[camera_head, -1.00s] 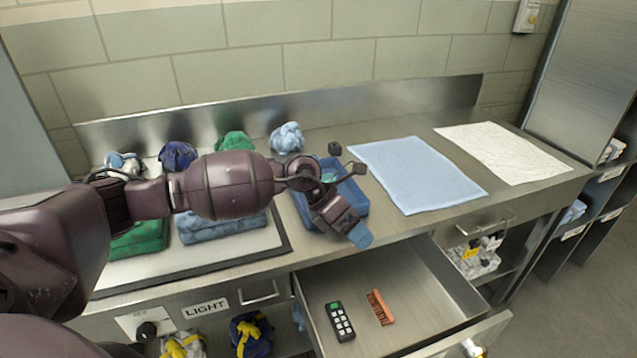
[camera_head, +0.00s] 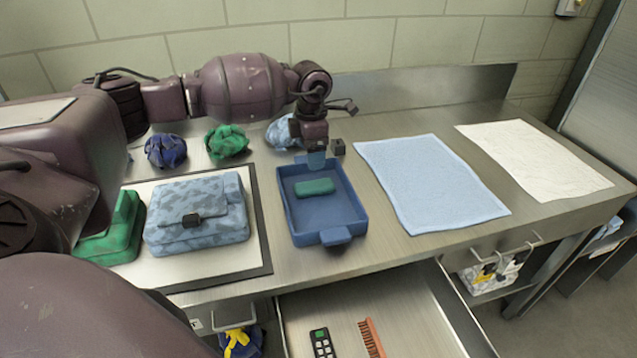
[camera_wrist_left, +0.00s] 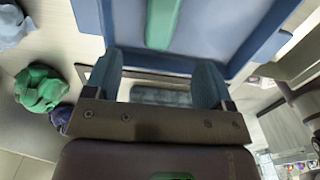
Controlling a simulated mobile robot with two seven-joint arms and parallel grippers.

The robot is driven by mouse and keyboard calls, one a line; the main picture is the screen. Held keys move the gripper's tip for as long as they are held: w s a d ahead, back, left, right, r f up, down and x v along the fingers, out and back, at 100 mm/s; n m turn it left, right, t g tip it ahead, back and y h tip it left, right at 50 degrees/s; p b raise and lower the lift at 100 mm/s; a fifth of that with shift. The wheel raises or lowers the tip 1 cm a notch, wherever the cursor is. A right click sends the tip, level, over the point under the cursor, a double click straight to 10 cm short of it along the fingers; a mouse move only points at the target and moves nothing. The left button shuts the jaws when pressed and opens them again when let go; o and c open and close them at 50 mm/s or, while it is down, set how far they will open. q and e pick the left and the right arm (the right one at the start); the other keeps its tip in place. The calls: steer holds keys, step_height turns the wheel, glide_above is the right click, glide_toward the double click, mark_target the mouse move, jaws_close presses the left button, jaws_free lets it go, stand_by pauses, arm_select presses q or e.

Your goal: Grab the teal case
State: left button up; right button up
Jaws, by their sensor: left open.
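The teal case (camera_head: 314,187) is a small rounded block lying flat in the blue tray (camera_head: 350,232), toward its back half. My left gripper (camera_head: 316,160) points down at the tray's back edge, just behind the case. In the left wrist view my left gripper (camera_wrist_left: 158,68) is open with nothing held between its two blue fingers. The teal case (camera_wrist_left: 162,22) shows beyond the fingertips, at the upper middle, apart from them. I cannot tell whether the fingers touch the tray rim. My right gripper is not in view.
A blue camouflage bag (camera_head: 197,212) and a green bag (camera_head: 116,228) are left of the tray. Crumpled cloths, one green (camera_head: 227,141), lie behind. A light blue mat (camera_head: 428,182) is to the right. An open drawer (camera_head: 400,300) juts out below.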

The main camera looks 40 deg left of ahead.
mark_target(314, 184)
arm_select(q)
step_height(314, 184, down, 4)
steer(key=shift+s, duration=0.1)
steer(key=shift+w+d+f+b, duration=0.1)
steer(key=shift+w+f+b, duration=0.1)
steer(key=shift+f, duration=1.3)
steer(key=shift+w+d+f+b, duration=0.1)
steer(key=shift+f+b, duration=0.05)
steer(key=shift+f, duration=1.35)
steer(key=c, duration=1)
steer(key=shift+r, duration=0.15)
